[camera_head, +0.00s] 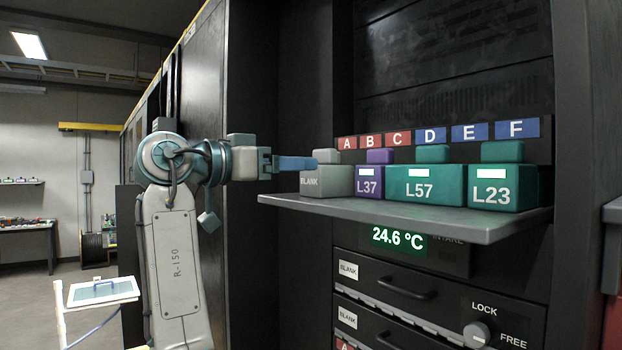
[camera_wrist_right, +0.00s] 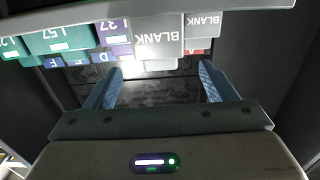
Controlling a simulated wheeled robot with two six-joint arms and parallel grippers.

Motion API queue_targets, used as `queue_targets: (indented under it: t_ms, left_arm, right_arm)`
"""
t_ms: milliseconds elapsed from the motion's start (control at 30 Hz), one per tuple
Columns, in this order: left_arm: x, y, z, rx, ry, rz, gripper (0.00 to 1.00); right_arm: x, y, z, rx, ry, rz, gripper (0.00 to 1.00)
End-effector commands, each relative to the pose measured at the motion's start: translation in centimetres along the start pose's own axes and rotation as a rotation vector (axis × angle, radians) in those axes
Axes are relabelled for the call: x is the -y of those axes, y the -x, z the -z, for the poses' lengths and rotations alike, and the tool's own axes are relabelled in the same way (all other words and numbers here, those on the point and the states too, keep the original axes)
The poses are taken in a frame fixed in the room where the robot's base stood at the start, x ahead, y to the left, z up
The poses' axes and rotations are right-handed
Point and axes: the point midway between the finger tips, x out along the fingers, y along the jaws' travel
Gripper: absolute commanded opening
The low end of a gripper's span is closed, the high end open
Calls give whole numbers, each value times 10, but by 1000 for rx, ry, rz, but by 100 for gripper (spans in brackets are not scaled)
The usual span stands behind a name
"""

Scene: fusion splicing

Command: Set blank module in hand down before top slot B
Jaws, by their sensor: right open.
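A grey blank module (camera_head: 328,182) sits on the shelf at its left end, in front of the red A and B labels (camera_head: 370,141). In the right wrist view, the nearer blank module (camera_wrist_right: 158,42) appears between my fingers' lines. A second blank module (camera_wrist_right: 203,24) stands beside it, by the A label (camera_wrist_right: 191,51); I cannot pick the two apart in the head view. My right gripper (camera_head: 314,163) is open, its blue fingers level with the module's top grip. Its fingers (camera_wrist_right: 160,70) are apart with no module clamped. My left gripper is not in view.
Purple L37 (camera_head: 368,186), green L57 (camera_head: 426,190) and green L23 (camera_head: 494,190) stand to the right on the grey shelf (camera_head: 420,226). Blue D, E, F labels (camera_head: 470,132) line the rail behind. Drawers and a lock knob (camera_head: 477,333) are below. A dark cabinet stands left.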

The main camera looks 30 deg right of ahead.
Motion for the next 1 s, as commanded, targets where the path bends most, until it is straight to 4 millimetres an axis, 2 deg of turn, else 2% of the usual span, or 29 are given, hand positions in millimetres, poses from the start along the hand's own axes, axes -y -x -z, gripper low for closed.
queue_targets:
  t_ms: [33, 100, 300, 1000]
  left_arm:
    - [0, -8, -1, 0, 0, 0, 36]
    - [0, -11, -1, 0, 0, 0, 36]
    - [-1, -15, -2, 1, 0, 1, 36]
    - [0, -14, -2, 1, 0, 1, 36]
  right_arm:
    - [0, 10, -3, -1, -1, 4, 78]
    - [0, 21, -2, -1, 0, 2, 78]
    - [0, 36, 0, 0, -1, 0, 78]
    - [0, 37, 0, -1, -1, -1, 78]
